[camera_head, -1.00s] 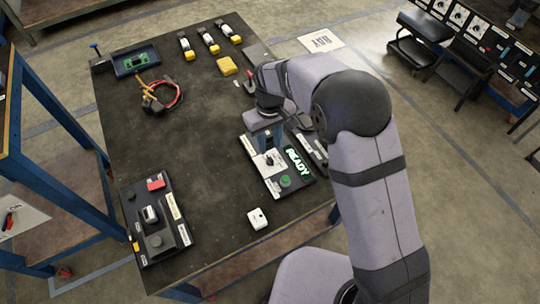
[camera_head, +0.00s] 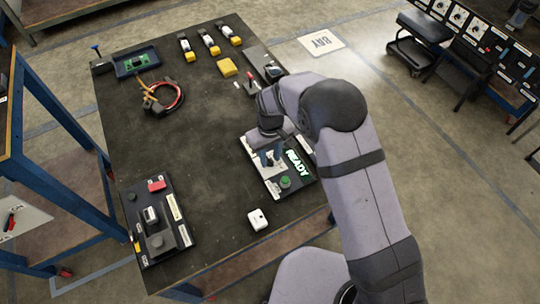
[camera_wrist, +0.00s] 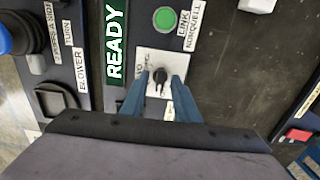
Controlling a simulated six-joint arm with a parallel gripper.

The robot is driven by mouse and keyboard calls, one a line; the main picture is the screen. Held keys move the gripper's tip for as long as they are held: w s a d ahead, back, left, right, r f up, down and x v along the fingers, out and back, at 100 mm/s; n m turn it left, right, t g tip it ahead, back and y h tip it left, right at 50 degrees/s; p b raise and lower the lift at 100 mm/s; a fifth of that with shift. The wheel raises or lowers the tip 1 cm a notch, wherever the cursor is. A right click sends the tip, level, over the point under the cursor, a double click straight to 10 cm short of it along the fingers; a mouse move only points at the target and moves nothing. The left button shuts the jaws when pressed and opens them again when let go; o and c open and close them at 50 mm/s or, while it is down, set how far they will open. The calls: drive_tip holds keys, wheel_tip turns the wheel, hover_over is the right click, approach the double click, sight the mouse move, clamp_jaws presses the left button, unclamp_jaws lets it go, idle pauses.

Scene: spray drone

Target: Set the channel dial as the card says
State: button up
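The channel dial (camera_wrist: 160,80) is a small black knob on a white square plate with small markings that I cannot read fully. In the wrist view my gripper (camera_wrist: 161,88) is open, with one blue finger on each side of the knob. I cannot tell whether the fingers touch it. In the head view my gripper (camera_head: 268,157) is down over the dial's plate and hides most of the dial. The panel (camera_head: 283,182) carries a lit READY display (camera_head: 298,163) and a green button (camera_head: 285,182). I cannot tell which paper or label is the card.
A second panel (camera_head: 157,218) with a red button stands at the front left. A small white box (camera_head: 258,219) lies near the front edge. Cables (camera_head: 162,97), a yellow block (camera_head: 227,67) and a tray (camera_head: 136,61) lie farther back. The table's middle is clear.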

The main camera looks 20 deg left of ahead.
clamp_jaws()
drive_tip(key=shift+m, duration=0.3)
drive_tip(key=m, duration=0.4)
drive_tip(key=shift+p, duration=0.3)
drive_tip(key=shift+m, duration=2)
unclamp_jaws()
drive_tip(key=shift+r, duration=0.15)
